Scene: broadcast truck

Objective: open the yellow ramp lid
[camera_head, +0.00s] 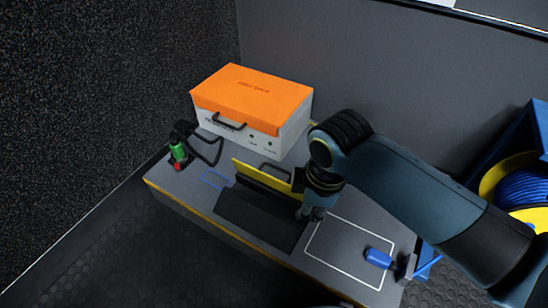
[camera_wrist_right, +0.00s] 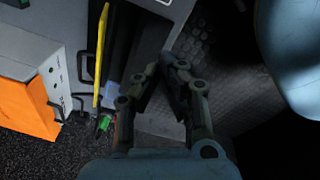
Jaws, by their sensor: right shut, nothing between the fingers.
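The yellow ramp lid (camera_head: 262,175) stands raised, roughly upright, along the back of a dark opening (camera_head: 258,215) in the grey counter. A dark handle (camera_head: 275,168) shows at its far side. In the right wrist view the lid (camera_wrist_right: 102,50) appears nearly edge-on as a narrow yellow strip left of the fingers. My right gripper (camera_head: 311,214) is at the right end of the opening, in front of the lid's right end, which my wrist partly hides. Its fingers are shut and empty; in the wrist view the fingertips (camera_wrist_right: 167,62) come together apart from the lid. My left gripper is not in view.
A white case with an orange lid (camera_head: 252,95) stands behind the yellow lid. A green and red item with black parts (camera_head: 179,154) is at the counter's left. A blue cable reel (camera_head: 522,188) stands far right.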

